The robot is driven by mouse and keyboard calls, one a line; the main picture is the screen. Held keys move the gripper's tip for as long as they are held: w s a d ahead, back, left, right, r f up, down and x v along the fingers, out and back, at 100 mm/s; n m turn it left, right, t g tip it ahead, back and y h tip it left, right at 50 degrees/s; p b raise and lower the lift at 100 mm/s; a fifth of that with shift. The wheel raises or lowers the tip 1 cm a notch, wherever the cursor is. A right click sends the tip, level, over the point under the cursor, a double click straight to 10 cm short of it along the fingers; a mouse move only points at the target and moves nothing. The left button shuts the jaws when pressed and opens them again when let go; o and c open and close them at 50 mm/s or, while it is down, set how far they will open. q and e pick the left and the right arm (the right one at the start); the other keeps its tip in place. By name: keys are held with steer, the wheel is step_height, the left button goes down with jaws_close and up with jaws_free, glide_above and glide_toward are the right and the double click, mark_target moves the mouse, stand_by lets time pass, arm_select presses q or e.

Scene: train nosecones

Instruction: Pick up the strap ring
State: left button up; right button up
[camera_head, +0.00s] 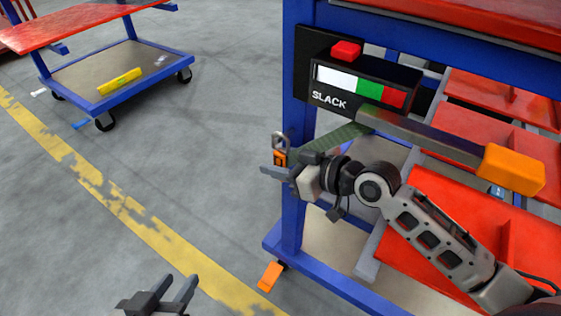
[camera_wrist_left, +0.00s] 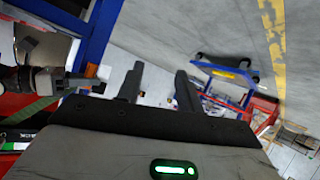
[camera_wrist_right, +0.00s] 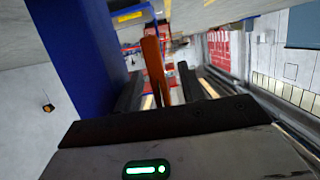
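The strap ring (camera_head: 279,142) is a grey metal loop with an orange part (camera_head: 280,158) below it, beside the blue post's left side. A green strap (camera_head: 335,138) runs from the slack device toward it. My right gripper (camera_head: 275,174) is open at the ring. In the right wrist view, an orange bar (camera_wrist_right: 155,72) stands between its two fingers, with gaps showing on both sides. Whether a finger touches it cannot be told. My left gripper (camera_head: 172,294) is open and empty, low in the head view, away from the ring.
The slack box (camera_head: 362,84) with a red button (camera_head: 346,50) and an orange-ended lever (camera_head: 513,169) is on the blue frame (camera_head: 293,70). An orange block (camera_head: 270,276) lies on the floor. A blue cart (camera_head: 130,90) stands back left. The middle floor is clear.

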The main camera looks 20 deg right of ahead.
jaws_close()
